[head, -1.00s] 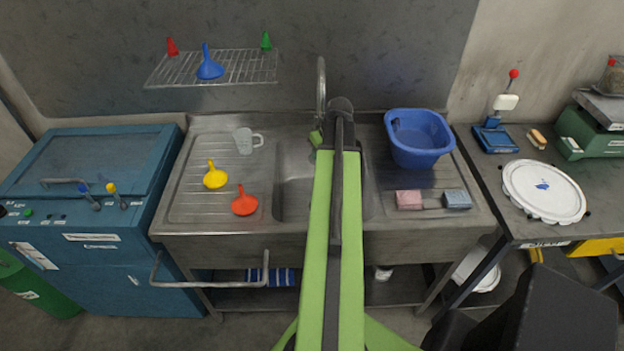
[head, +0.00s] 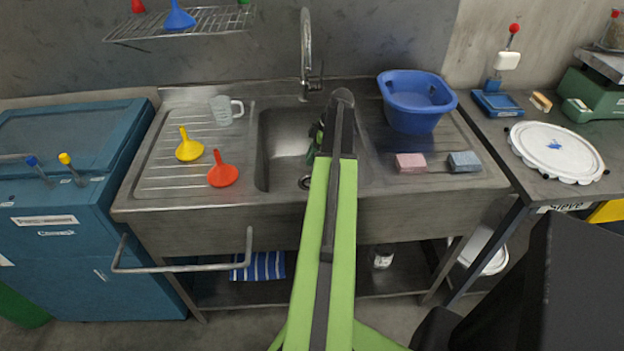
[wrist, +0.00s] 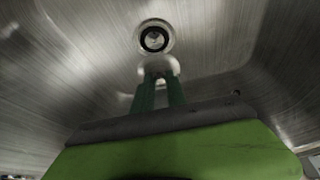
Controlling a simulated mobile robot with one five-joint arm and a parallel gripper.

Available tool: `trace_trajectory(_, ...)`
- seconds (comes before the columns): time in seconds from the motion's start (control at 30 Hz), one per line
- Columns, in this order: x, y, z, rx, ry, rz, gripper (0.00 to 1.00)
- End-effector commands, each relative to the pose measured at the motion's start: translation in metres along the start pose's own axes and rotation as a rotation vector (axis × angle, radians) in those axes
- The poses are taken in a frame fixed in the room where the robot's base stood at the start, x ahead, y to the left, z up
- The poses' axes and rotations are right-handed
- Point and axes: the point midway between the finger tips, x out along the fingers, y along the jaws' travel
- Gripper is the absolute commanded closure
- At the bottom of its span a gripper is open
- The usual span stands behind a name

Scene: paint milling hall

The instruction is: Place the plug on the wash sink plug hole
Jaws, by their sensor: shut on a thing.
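The wash sink (head: 275,150) has a steel basin, mostly open to view on its left side. Its plug hole (head: 305,182) is a round ring on the basin floor, beside my arm. In the wrist view the plug hole (wrist: 154,38) shows as a bright ring with a dark centre, just beyond the fingertips. My gripper (wrist: 159,84) has green fingers shut on a pale, rounded piece, the plug (wrist: 158,65). The plug appears apart from the hole, and its height over the floor is unclear. In the head view my arm hides the plug and most of the gripper.
A yellow funnel (head: 189,149), a red funnel (head: 222,173) and a clear jug (head: 226,110) stand on the left drainboard. A blue tub (head: 417,104), a pink sponge (head: 410,163) and a blue-grey sponge (head: 464,162) are on the right. The faucet (head: 306,50) rises behind the basin.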

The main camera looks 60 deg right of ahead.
Motion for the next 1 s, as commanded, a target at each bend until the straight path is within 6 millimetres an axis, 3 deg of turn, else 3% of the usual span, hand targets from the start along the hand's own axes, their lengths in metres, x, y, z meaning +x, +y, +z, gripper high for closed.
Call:
trace_trajectory(0.03, 0.013, 0.003, 0.007, -0.034, 0.001, -0.014, 1.00)
trace_trajectory(0.47, 0.022, 0.001, 0.013, -0.086, 0.000, -0.034, 1.00)
trace_trajectory(0.83, 0.066, 0.001, 0.032, -0.084, 0.000, -0.033, 1.00)
trace_trajectory(1.0, 0.076, 0.001, 0.036, -0.084, 0.000, -0.033, 1.00)
